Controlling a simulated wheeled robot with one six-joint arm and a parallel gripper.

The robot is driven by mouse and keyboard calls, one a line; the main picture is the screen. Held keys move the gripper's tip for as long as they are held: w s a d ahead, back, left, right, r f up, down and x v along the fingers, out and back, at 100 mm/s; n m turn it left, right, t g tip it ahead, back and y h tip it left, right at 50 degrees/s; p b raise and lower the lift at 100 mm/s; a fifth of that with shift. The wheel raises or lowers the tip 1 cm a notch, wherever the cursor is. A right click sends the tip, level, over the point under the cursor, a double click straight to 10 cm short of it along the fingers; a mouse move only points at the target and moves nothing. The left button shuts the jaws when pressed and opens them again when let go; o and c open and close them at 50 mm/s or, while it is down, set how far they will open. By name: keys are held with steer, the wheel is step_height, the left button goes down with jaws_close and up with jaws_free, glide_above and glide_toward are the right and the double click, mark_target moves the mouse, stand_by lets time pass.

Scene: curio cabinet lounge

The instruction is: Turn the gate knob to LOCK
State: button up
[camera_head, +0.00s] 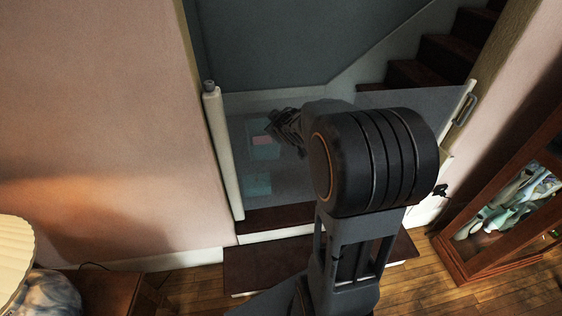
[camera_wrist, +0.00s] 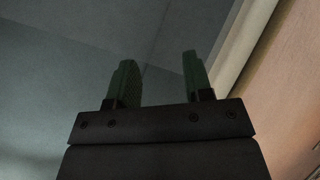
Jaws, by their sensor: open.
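A grey see-through gate (camera_head: 355,100) spans the opening at the stairs, between a white post (camera_head: 222,150) on the left and a white bar with a grey handle (camera_head: 464,109) on the right. A small grey knob (camera_head: 209,86) caps the left post; its markings are too small to read. My gripper (camera_head: 283,125) is in front of the gate, right of the left post and apart from the knob. In the wrist view my gripper (camera_wrist: 157,70) is open, with nothing between its green fingers. A pale post (camera_wrist: 243,45) runs along their right side there. The knob does not show in that view.
Teal and pink patches (camera_head: 262,140) show at the gate, partly behind my gripper. A dark step (camera_head: 262,262) lies below. A glass-fronted cabinet (camera_head: 510,205) stands at the right. A lamp shade (camera_head: 14,250) and small wooden table (camera_head: 110,290) are at lower left.

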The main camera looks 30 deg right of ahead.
steer(key=s+a+f+g+b, duration=0.1)
steer(key=s+a+g, duration=0.1)
steer(key=s, duration=0.3)
steer(key=s+a+f+g+b, duration=0.1)
steer(key=s+a+f+g, duration=0.1)
steer(key=s, duration=0.4)
steer(key=shift+s+a+f+n+g, duration=0.15)
steer(key=shift+a+f+n+g, duration=0.1)
steer(key=shift+a+n+g, duration=0.2)
steer(key=shift+o, duration=0.2)
